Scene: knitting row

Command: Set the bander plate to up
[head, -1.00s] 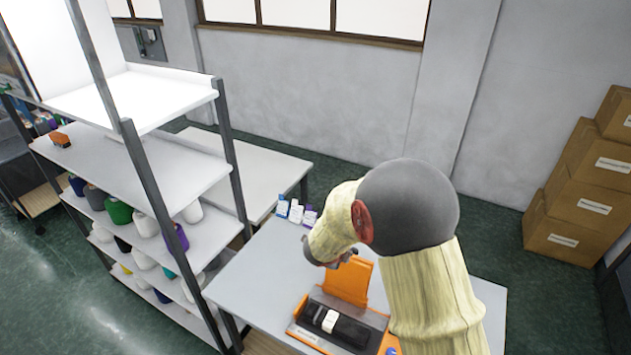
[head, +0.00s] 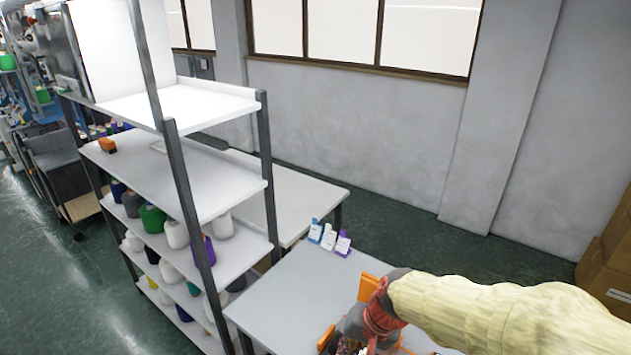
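The bander on the grey table is mostly hidden behind my arm at the bottom of the head view. An upright orange panel (head: 368,287), which may be its plate, shows just above my wrist. Another orange part (head: 326,338) shows lower left. My gripper (head: 352,345) is low over the bander, at the bottom edge of the picture. Its fingers are too small and hidden to tell whether they are open or touch the plate. The plate's full tilt is also hidden.
The grey table (head: 290,290) has a clear left part. Several small labelled cards or packs (head: 329,238) stand at its back corner. A shelf rack (head: 178,180) with yarn cones stands to the left. Cardboard boxes (head: 606,278) are at the right edge.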

